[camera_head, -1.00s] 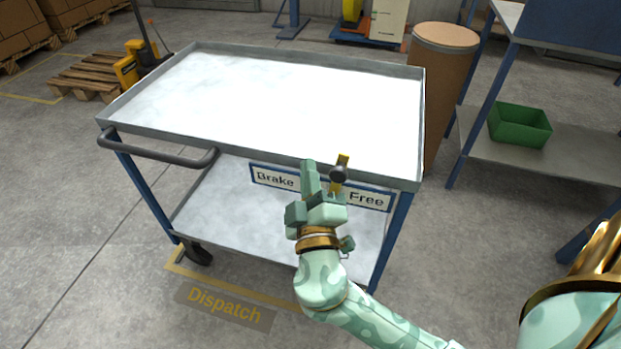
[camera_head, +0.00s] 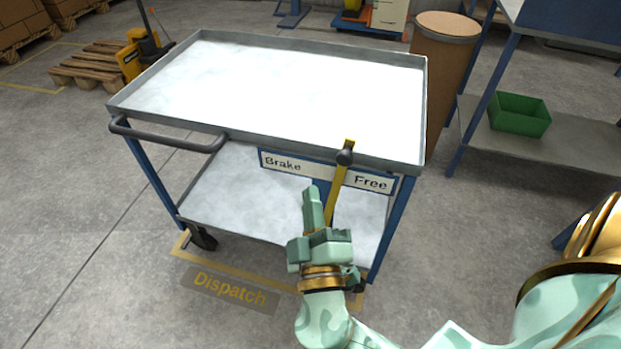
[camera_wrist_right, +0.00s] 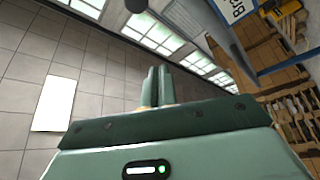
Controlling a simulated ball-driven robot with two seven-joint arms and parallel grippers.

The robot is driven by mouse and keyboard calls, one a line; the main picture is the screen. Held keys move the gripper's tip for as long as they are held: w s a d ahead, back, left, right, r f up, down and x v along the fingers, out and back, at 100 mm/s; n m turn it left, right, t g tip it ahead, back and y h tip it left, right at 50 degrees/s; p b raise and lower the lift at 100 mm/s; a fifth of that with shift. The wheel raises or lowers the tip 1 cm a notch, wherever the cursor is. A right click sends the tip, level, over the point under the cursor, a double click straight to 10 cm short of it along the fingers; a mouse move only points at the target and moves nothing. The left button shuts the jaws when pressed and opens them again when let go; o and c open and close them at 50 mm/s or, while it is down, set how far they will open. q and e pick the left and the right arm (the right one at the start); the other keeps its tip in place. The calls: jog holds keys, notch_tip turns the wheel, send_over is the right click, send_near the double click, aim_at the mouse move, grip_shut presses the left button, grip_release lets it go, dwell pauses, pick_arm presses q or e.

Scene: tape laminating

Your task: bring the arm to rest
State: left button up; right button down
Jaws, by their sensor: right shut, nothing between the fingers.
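My right gripper (camera_head: 312,192) is shut and empty, its fingers pointing up in the head view. It is in front of the trolley (camera_head: 150,118), apart from the yellow lever (camera_head: 339,180) with a black knob (camera_head: 345,157). The lever stands between the "Brake" (camera_head: 283,165) and "Free" (camera_head: 371,184) labels, its knob close to the "Free" side. In the right wrist view the two fingers (camera_wrist_right: 159,76) are together. A dark knob shows at the top edge there (camera_wrist_right: 136,4), with part of the label plate (camera_wrist_right: 232,10) at upper right. My left gripper is out of view.
A brown drum (camera_head: 440,70) stands right of the trolley. A workbench with a green bin (camera_head: 519,115) on its lower shelf is further right. A pallet (camera_head: 85,66) lies at far left. Floor left of the trolley and around the "Dispatch" marking (camera_head: 230,288) is clear.

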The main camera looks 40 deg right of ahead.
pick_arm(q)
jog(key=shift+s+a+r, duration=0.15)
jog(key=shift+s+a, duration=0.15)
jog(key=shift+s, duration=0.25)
